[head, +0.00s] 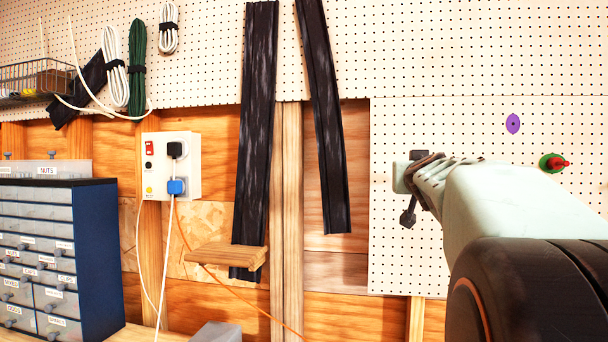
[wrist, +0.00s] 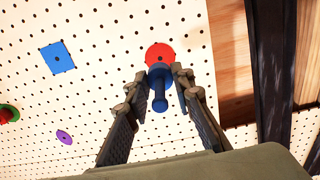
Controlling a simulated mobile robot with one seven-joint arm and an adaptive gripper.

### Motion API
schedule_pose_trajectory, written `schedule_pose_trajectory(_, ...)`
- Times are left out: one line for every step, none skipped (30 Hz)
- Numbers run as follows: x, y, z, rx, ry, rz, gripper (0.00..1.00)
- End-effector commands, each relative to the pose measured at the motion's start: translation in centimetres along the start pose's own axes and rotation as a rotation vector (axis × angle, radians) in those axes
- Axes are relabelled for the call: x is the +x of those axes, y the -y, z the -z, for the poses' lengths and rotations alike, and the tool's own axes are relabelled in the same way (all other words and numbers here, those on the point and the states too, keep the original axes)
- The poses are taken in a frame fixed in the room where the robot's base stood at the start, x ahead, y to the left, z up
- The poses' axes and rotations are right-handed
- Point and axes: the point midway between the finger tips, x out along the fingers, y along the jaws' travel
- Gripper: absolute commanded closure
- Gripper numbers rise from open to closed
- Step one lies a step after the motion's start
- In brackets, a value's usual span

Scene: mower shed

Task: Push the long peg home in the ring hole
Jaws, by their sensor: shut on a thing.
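In the wrist view a blue peg (wrist: 160,88) stands out from the pegboard in front of a red round patch (wrist: 159,53). It has a wide part by the patch and a narrower stem ending in a knob toward me. My gripper (wrist: 163,73) is shut on the blue peg, a finger on each side by its wide part. How deep the peg sits is hidden. In the head view my gripper (head: 424,172) is at the pegboard, seen from the side. A red peg (head: 559,163) sticks out of a green ring (head: 546,161) to the right.
A purple oval (head: 513,124) and, in the wrist view, a blue square (wrist: 58,57) lie flat on the pegboard. Dark strips (head: 258,120) hang left of my gripper. A small wooden shelf (head: 228,257), a socket box (head: 172,165) and a drawer cabinet (head: 95,255) are farther left.

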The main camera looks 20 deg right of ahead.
Motion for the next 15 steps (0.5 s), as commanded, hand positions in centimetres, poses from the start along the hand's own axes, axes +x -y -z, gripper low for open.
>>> schedule_pose_trajectory(0.1, 0.0, 0.0, 0.000, 0.000, 0.000, 1.00)
schedule_pose_trajectory(0.1, 0.0, 0.0, 0.000, 0.000, 0.000, 1.00)
schedule_pose_trajectory(0.3, 0.0, 0.0, 0.000, 0.000, 0.000, 1.00)
schedule_pose_trajectory(0.4, 0.0, 0.0, 0.000, 0.000, 0.000, 1.00)
schedule_pose_trajectory(0.6, 0.0, 0.0, 0.001, 0.001, 0.000, 1.00)
schedule_pose_trajectory(0.9, 0.0, 0.0, 0.001, 0.001, 0.000, 1.00)
schedule_pose_trajectory(1.2, 0.0, 0.0, 0.001, 0.001, 0.000, 1.00)
schedule_pose_trajectory(1.4, 0.0, 0.1, 0.001, 0.001, 0.000, 1.00)
schedule_pose_trajectory(1.8, 0.0, 0.0, 0.000, 0.001, 0.000, 1.00)
schedule_pose_trajectory(2.1, 0.0, 0.0, 0.000, 0.001, 0.000, 1.00)
schedule_pose_trajectory(2.4, -0.1, 0.0, 0.000, 0.001, -0.001, 1.00)
schedule_pose_trajectory(2.8, -0.1, 0.0, 0.001, 0.001, -0.001, 1.00)
schedule_pose_trajectory(3.1, -0.1, 0.0, 0.001, 0.001, -0.001, 1.00)
schedule_pose_trajectory(3.4, -0.1, 0.1, 0.001, 0.001, -0.001, 1.00)
schedule_pose_trajectory(3.7, -0.1, 0.1, 0.000, 0.000, -0.001, 1.00)
